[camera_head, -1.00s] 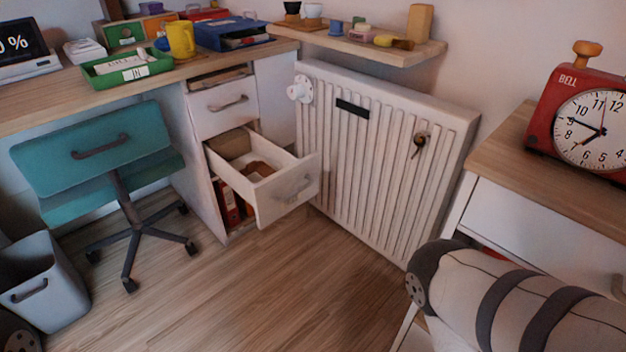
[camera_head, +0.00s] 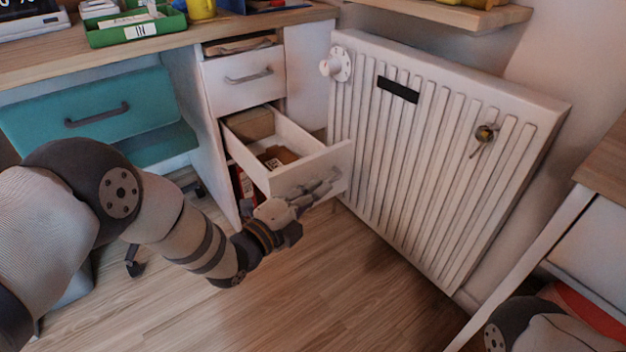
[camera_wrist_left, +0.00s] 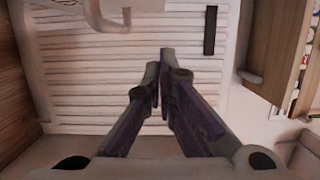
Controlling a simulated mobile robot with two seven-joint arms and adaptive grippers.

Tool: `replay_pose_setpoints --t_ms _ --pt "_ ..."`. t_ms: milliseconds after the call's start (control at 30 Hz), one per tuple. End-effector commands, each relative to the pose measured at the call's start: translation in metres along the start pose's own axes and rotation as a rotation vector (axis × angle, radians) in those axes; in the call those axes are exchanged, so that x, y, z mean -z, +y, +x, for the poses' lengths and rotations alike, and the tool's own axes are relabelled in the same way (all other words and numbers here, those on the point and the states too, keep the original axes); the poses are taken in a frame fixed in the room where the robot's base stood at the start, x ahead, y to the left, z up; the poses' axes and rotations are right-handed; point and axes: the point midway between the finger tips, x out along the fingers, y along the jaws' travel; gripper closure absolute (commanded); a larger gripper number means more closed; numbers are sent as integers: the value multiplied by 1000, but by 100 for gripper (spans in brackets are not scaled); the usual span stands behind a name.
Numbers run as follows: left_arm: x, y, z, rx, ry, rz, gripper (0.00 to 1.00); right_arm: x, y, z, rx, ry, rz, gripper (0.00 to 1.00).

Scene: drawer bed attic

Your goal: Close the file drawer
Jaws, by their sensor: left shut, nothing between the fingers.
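The file drawer (camera_head: 285,185) is the lower white drawer of the desk pedestal. It stands pulled out, with brown contents (camera_head: 277,157) inside. My left arm comes in from the left, and my left gripper (camera_head: 326,182) is at the drawer's front face, overlapping its grey handle. The gripper is shut and empty; whether it touches the front cannot be told. In the left wrist view the shut fingers (camera_wrist_left: 158,75) point toward the white ribbed radiator. Part of my right arm shows at the lower right of the head view, but its gripper is out of view.
The radiator (camera_head: 430,150) stands close right of the drawer. The upper drawer (camera_head: 243,82) is shut. Wooden floor (camera_head: 330,290) in front is clear. A white cabinet (camera_head: 590,250) stands at the right.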

Motion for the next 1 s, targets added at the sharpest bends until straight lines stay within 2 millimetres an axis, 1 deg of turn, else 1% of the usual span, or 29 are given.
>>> replay_pose_setpoints --t_ms 33,100,133,233,400,1000 --pt "0 6 11 0 1 -3 100 3 0 7 0 -13 -1 9" --pt "0 6 25 -1 0 -3 100 4 0 12 -1 -24 -2 9" --pt "-7 6 26 -1 -4 -1 100 5 0 14 -1 -28 -3 9" --pt "-23 5 29 -2 -3 -1 100 5 0 19 -2 -41 -4 9" --pt "-37 3 32 -2 -1 -1 100 5 0 23 -3 -53 -6 9" --pt "-42 1 33 -2 -1 0 100 5 1 23 -3 -54 -6 9"
